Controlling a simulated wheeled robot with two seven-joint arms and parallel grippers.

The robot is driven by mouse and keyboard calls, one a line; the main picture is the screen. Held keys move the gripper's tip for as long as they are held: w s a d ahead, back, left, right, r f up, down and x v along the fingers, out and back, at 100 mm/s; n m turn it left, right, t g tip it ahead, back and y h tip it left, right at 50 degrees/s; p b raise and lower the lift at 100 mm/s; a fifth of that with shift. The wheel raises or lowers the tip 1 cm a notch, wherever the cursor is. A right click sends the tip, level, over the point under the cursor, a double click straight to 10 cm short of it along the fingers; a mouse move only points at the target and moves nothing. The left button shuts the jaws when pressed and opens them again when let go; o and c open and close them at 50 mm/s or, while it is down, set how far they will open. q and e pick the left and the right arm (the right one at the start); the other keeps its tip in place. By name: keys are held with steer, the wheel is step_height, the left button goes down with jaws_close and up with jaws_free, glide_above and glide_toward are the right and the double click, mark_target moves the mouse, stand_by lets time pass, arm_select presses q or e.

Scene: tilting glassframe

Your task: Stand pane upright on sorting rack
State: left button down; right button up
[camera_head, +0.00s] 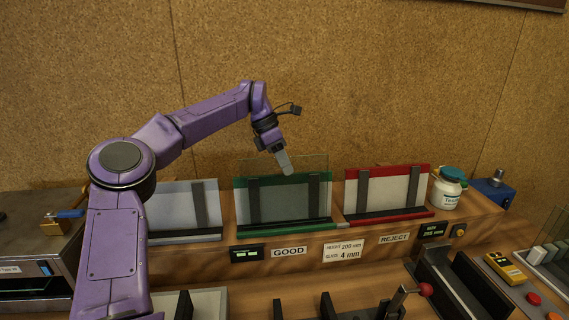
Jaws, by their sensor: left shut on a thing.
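A clear glass pane (313,163) stands about upright at the green-framed section of the sorting rack (284,228), above the GOOD label. Its upper edge shows above the green frame; its lower part is hard to make out through the frame. My left gripper (285,163) reaches in from the left, points down and is shut on the pane's upper edge. I cannot tell whether the pane's bottom touches the rack. My right gripper is not in view.
Left of the green section is a grey one (182,236); right of it is a red one (390,216) above the REJECT label. A white jar (446,190) and a blue device (492,191) stand at the right end. A red-knobbed lever (425,289) rises in front.

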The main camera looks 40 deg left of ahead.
arm_select(q)
steer(key=shift+f, duration=0.15)
stand_by(0.3)
steer(key=c, duration=1.1)
jaws_free()
steer(key=p+v, duration=0.1)
steer(key=v, duration=0.9)
steer(key=shift+r+p, duration=0.25)
steer(key=shift+p, duration=0.05)
steer(key=shift+s+a, duration=0.15)
